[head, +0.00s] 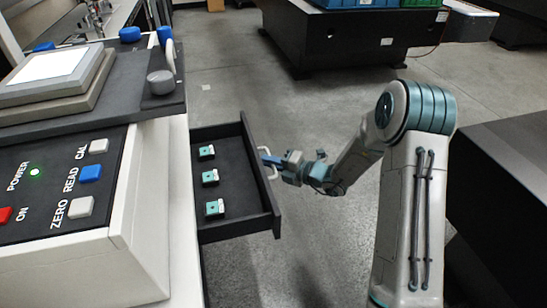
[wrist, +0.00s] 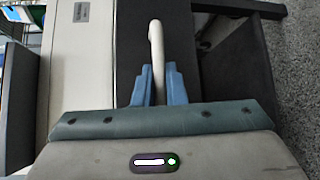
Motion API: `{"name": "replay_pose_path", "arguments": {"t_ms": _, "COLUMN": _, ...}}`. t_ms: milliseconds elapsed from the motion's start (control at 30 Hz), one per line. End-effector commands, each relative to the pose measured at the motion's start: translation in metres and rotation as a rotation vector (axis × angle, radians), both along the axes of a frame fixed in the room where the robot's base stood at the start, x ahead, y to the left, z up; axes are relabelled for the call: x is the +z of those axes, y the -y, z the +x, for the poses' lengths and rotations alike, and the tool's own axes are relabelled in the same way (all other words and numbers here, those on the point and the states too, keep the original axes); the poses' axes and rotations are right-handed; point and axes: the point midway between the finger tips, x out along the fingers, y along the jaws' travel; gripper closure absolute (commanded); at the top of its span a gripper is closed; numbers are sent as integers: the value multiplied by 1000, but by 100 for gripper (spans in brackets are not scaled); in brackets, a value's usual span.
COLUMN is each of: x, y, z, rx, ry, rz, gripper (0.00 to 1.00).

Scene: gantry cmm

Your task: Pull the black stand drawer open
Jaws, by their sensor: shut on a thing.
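The black stand drawer (head: 232,148) is pulled out from the white stand in the head view, its dark interior showing. Three small teal blocks (head: 210,177) lie in a row inside it. Its pale handle (head: 268,172) is on the drawer's right-hand front. My gripper (head: 270,158) is at the handle with its blue fingers. In the wrist view the pale handle (wrist: 156,50) stands between the two blue fingers of my gripper (wrist: 153,85), which are shut on it. The handle's lower end is hidden by the gripper body.
A white control panel (head: 115,225) with buttons and a green light stands left of the drawer. A black machine base (head: 345,35) is at the back, and a dark block (head: 510,150) is at the right. Grey floor (head: 320,225) is clear right of the drawer.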

Motion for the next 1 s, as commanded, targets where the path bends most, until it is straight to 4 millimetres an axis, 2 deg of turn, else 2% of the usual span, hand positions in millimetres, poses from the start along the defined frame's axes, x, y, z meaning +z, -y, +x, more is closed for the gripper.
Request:
{"name": "replay_pose_path", "arguments": {"t_ms": 367, "x": 0, "y": 1, "z": 0, "rx": 4, "ry": 2, "rz": 1, "gripper": 100}}
{"name": "replay_pose_path", "arguments": {"t_ms": 400, "x": 0, "y": 1, "z": 1, "rx": 4, "ry": 2, "rz": 1, "gripper": 86}}
{"name": "replay_pose_path", "arguments": {"t_ms": 467, "x": 0, "y": 1, "z": 1, "rx": 3, "ry": 2, "rz": 1, "gripper": 70}}
{"name": "replay_pose_path", "arguments": {"t_ms": 500, "x": 0, "y": 1, "z": 1, "rx": 2, "ry": 2, "rz": 0, "gripper": 67}}
{"name": "replay_pose_path", "arguments": {"t_ms": 833, "x": 1, "y": 6, "z": 0, "rx": 0, "ry": 1, "rz": 0, "gripper": 67}}
{"name": "replay_pose_path", "arguments": {"t_ms": 1000, "x": 7, "y": 29, "z": -10, "rx": -3, "ry": 1, "rz": 0, "gripper": 67}}
